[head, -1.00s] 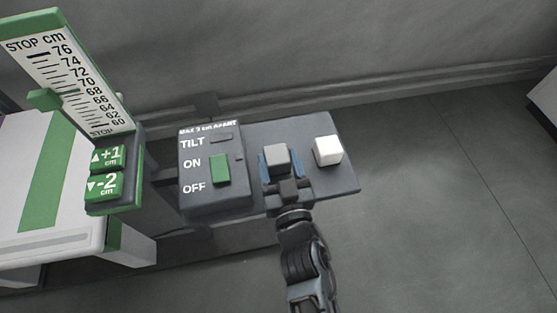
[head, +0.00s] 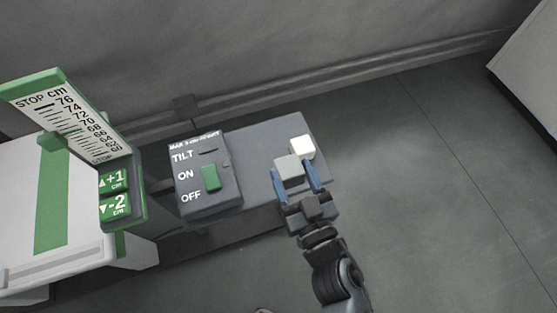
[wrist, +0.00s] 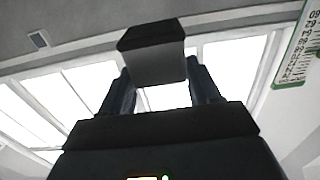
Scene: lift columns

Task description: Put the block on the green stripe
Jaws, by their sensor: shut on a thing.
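My gripper (head: 293,170) is shut on a grey block (head: 288,167), with one blue finger on each side of it. In the head view the block shows over the right part of the grey shelf; I cannot tell its height above it. In the wrist view the block (wrist: 155,64) sits between the fingertips, its near face lit and its top dark. The green stripe (head: 55,200) runs along the white table top at the left, well away from my gripper.
A white cube (head: 302,147) is just behind the held block. A grey switch box (head: 194,205) with a green ON/OFF switch stands between my gripper and the table (head: 95,240). A height scale (head: 75,112) and green +1/-2 buttons (head: 114,195) rise at the table's right edge. Open floor lies right.

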